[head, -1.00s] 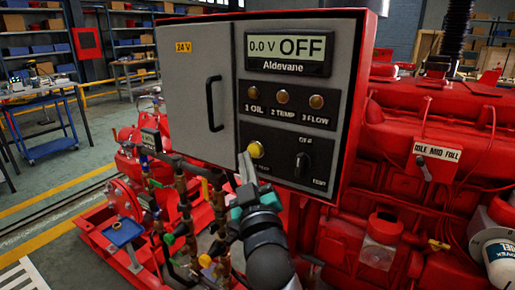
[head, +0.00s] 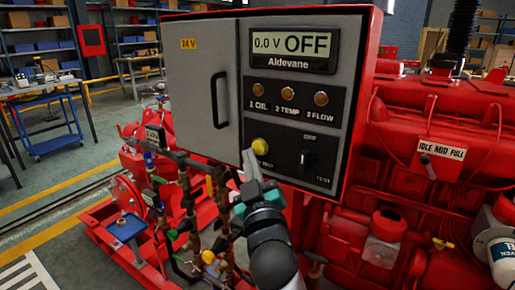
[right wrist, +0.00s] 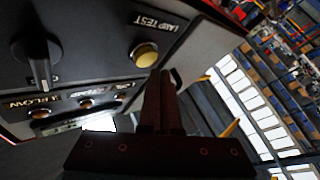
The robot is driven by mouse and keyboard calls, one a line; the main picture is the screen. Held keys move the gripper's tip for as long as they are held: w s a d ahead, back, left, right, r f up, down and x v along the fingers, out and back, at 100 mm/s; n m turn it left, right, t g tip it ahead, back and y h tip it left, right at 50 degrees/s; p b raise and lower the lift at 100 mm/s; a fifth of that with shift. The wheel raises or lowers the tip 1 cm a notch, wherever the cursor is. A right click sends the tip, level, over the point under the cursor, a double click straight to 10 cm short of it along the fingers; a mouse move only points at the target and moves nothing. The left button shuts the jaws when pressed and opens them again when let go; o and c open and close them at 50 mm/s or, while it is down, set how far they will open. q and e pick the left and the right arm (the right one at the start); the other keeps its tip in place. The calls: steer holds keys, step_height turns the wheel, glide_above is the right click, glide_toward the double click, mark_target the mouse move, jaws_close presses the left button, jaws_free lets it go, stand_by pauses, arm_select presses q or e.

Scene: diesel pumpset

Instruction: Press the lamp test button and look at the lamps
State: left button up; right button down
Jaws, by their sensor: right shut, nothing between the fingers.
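The lamp test button is a yellow round button (head: 260,146) on the grey control panel, below the lamps. It also shows in the right wrist view (right wrist: 145,55), beside the LAMP TEST label (right wrist: 152,22). Three lamps, 1 OIL (head: 259,90), 2 TEMP (head: 287,93) and 3 FLOW (head: 321,98), look dull amber, with no clear glow. My right gripper (head: 247,158) is shut and empty, its tips just lower left of the button. In the right wrist view its fingertips (right wrist: 160,78) end close to the button; contact cannot be told. My left gripper is not in view.
A display (head: 292,44) above the lamps reads 0.0 V OFF. A black rotary switch (head: 305,161) sits right of the button. A door handle (head: 220,102) stands out at left. Pipes and valves (head: 190,200) lie below the panel, and the red engine (head: 430,130) is at right.

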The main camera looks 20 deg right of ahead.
stand_by(0.9)
steer(key=shift+w+d, duration=0.25)
steer(key=shift+d, duration=0.1)
steer(key=shift+w+d+p, duration=0.25)
steer(key=shift+d+p, duration=0.05)
steer(key=shift+d, duration=0.05)
stand_by(0.7)
steer(key=shift+a, duration=0.1)
steer(key=shift+s+a, duration=0.5)
steer(key=shift+a, duration=0.1)
stand_by(0.3)
